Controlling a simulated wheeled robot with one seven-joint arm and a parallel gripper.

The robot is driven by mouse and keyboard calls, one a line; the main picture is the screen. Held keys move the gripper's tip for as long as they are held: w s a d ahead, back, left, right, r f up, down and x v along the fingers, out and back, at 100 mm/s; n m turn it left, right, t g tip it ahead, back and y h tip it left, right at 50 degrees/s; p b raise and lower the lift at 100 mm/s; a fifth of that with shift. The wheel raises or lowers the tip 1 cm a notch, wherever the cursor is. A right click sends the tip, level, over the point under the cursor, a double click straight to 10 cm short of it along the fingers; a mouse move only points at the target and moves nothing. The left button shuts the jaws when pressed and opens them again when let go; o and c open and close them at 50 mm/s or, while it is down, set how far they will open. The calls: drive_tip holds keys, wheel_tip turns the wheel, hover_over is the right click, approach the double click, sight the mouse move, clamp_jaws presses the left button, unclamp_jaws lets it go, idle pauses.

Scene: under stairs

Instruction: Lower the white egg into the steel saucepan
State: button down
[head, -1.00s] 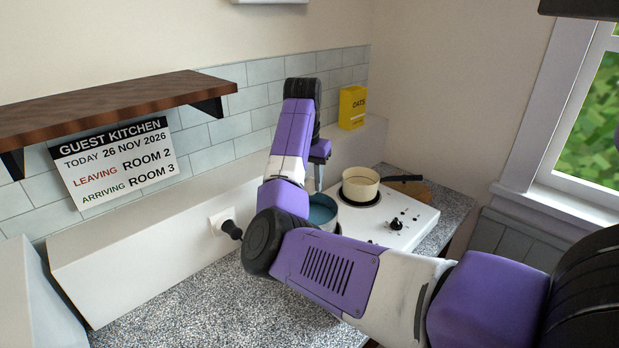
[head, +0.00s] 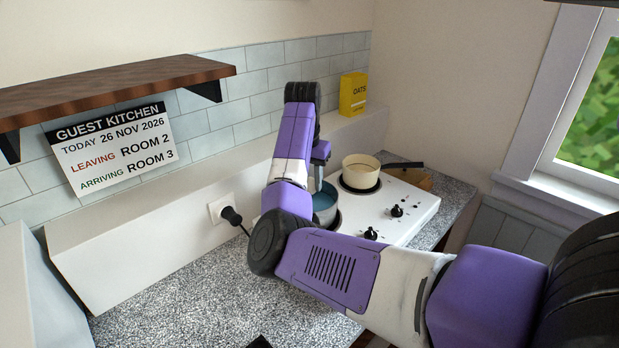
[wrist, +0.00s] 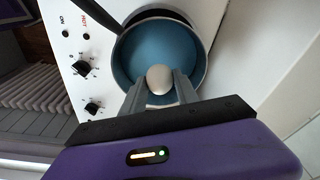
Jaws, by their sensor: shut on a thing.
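The white egg (wrist: 159,78) is between the two grey fingers of my gripper (wrist: 160,90) in the wrist view, and the fingers are shut on it. The steel saucepan (wrist: 203,65) is behind and below the egg there, with a smooth blue inside. The egg lies within the pan's outline; its height over the pan's bottom is hard to tell. In the head view the saucepan (head: 325,205) is partly hidden behind my arm, and the egg is hidden. A dark handle (wrist: 108,15) runs off at the upper left in the wrist view.
The saucepan stands on a white hob (head: 405,215) with black knobs. A cream pan (head: 361,163) with a dark handle stands behind it. A yellow oats box (head: 353,93) sits on the ledge. A wall plug (head: 231,215) is left of my arm. The speckled counter (head: 190,290) is mostly clear.

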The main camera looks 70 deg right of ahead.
drive_tip(key=shift+f+b, duration=0.35)
drive_tip(key=shift+f, duration=1)
drive_tip(key=shift+f+b, duration=0.85)
drive_tip(key=shift+f, duration=1.65)
idle(1.1)
drive_tip(key=c, duration=0.8)
unclamp_jaws()
drive_tip(key=shift+c, duration=0.2)
drive_tip(key=shift+a+r+b, duration=0.2)
drive_tip(key=shift+r, duration=1.1)
drive_tip(key=shift+a+r+b, duration=0.15)
drive_tip(key=shift+r+b, duration=0.05)
drive_tip(key=shift+r, duration=1.05)
drive_tip(key=shift+a+r+b, duration=0.2)
drive_tip(key=shift+r, duration=1.1)
